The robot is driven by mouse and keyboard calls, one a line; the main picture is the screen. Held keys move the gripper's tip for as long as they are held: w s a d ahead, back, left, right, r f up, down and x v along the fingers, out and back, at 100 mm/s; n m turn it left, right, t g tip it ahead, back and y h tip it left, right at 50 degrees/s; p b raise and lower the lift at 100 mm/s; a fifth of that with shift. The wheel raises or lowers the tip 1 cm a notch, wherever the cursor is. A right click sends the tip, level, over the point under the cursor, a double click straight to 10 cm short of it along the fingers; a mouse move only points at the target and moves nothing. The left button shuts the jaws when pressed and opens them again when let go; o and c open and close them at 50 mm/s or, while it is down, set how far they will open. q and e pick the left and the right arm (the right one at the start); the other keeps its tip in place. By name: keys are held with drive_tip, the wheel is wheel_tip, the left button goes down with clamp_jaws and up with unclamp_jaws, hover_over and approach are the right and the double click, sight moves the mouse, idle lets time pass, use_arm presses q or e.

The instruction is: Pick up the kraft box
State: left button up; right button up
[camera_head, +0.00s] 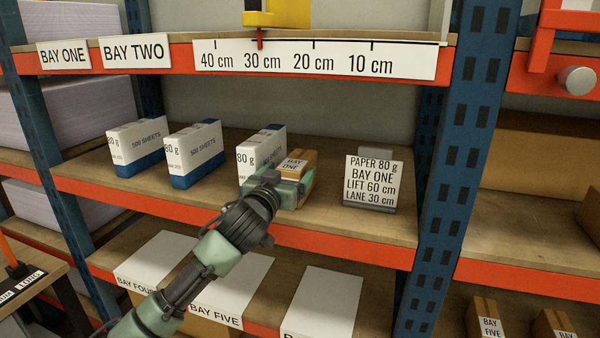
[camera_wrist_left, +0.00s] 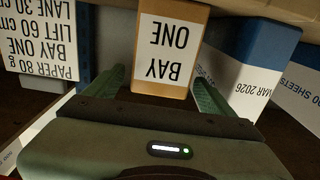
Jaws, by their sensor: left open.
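The kraft box (camera_head: 298,161) is a small brown carton with a white BAY ONE label. It stands on the middle shelf beside a white and blue paper pack. My left gripper (camera_head: 291,187) is at its front, hiding its lower part in the head view. In the left wrist view the kraft box (camera_wrist_left: 168,50) appears upside down, roughly centred between the two green fingers of the open gripper (camera_wrist_left: 162,88). A gap shows at the left finger; whether the right finger touches the box I cannot tell. My right gripper is not in view.
Several white and blue paper packs (camera_head: 195,152) stand left of the box. A PAPER 80 g sign (camera_head: 373,181) stands to its right, with bare shelf between. The upper shelf edge carries a centimetre scale (camera_head: 315,60). A blue upright (camera_head: 458,150) bounds the bay at right.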

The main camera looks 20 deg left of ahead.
sight(297, 159)
use_arm(q)
drive_tip(key=shift+w+d+r+p, duration=0.1)
drive_tip(key=shift+w+r+p, duration=0.1)
drive_tip(key=shift+w+p, duration=0.65)
drive_tip(key=w, duration=0.2)
drive_tip(key=w+p, duration=0.1)
drive_tip(key=w, duration=0.1)
drive_tip(key=shift+f, duration=0.25)
drive_tip(key=shift+w+f, duration=0.15)
drive_tip(key=shift+w, duration=0.25)
clamp_jaws()
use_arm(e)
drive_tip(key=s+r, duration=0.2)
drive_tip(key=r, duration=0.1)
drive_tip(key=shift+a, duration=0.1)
